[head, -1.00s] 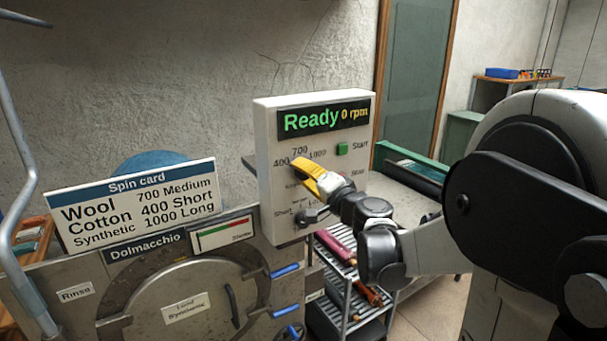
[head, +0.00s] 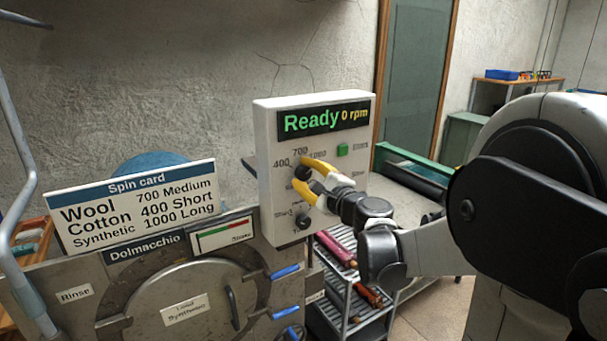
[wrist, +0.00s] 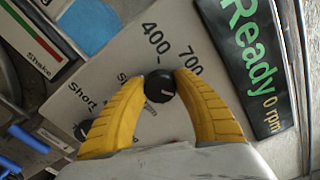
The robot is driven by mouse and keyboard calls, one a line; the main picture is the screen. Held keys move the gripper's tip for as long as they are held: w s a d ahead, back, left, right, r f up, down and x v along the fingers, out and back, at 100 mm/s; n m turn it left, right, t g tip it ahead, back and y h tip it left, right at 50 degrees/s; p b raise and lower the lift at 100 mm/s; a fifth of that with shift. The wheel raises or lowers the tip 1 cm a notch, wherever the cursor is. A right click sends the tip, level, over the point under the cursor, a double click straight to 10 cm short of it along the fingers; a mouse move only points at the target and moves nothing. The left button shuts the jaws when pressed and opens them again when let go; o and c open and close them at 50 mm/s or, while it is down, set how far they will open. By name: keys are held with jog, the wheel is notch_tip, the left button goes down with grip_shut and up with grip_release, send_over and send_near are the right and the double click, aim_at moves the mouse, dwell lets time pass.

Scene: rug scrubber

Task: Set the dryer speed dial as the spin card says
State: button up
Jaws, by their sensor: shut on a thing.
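The speed dial (wrist: 160,87) is a round black knob with a pale mark on its face, on a white control panel (head: 275,205). The numbers 400, 700 and 1000 stand around it. My gripper (wrist: 162,78) has its two yellow fingers on either side of this dial, shut on it. In the head view my gripper (head: 303,172) covers part of the dial. I cannot tell which number the mark points to. The spin card (head: 138,206) reads Wool 700 Medium, Cotton 400 Short, Synthetic 1000 Long. The load label (head: 184,309) on the round door is blurred but seems to read Synthetic.
A second black dial (head: 304,222), with Short beside it, sits lower on the panel. The display (head: 323,117) reads Ready 0 rpm. A green Start button (head: 342,150) is right of the speed dial. A wire rack (head: 345,300) stands below the panel's right.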

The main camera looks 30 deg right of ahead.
jog(key=shift+m, duration=0.6)
jog(key=shift+c, duration=0.2)
jog(key=o, duration=1.2)
jog(key=s, duration=1.2)
jog(key=shift+d, duration=0.15)
